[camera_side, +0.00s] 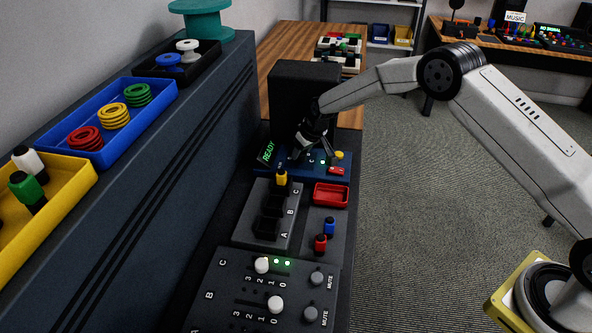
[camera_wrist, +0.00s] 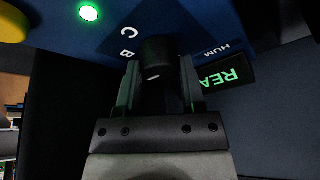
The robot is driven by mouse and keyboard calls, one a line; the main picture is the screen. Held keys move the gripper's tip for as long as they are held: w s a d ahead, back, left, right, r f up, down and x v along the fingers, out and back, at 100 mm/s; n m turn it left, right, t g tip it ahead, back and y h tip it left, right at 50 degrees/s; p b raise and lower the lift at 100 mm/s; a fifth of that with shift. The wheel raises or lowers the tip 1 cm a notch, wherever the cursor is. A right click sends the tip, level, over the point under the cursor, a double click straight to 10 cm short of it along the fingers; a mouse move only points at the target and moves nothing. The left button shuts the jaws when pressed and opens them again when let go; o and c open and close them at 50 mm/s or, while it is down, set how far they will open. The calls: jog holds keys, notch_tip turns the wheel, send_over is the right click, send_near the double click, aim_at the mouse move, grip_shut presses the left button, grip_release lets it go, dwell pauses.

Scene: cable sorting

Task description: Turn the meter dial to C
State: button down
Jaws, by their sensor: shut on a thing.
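The meter is a blue panel (camera_side: 262,170) with a green READY display (camera_side: 267,152), in the side view below the black box. In the wrist view its dial (camera_wrist: 158,58) is a black knob with a short white mark. The letters C and B (camera_wrist: 128,42) show on the panel left of the knob, and HUM shows to its right. The mark points toward the lower left, nearer B than C; its exact setting is hard to tell. My gripper (camera_wrist: 158,85) is shut on the dial, one finger on each side. In the side view my gripper (camera_side: 308,150) hides the dial.
A yellow button (camera_side: 339,155) and a red button (camera_side: 337,170) sit on the panel's right. In front are a red tray (camera_side: 331,194), a slotted block (camera_side: 268,215) with a yellow plug, blue and red plugs, and a slider panel (camera_side: 240,290). A black box (camera_side: 290,90) stands behind.

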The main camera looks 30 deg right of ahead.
jog(key=shift+m+h, duration=0.9)
jog(key=shift+m, duration=1.3)
jog(key=shift+a+m+h, duration=0.1)
jog(key=shift+m+h, duration=0.5)
jog(key=shift+m, duration=1.3)
jog(key=shift+c, duration=1)
grip_release()
jog(key=v, duration=0.7)
jog(key=shift+a+r, duration=0.15)
jog(key=shift+r, duration=0.25)
jog(key=shift+s, duration=0.1)
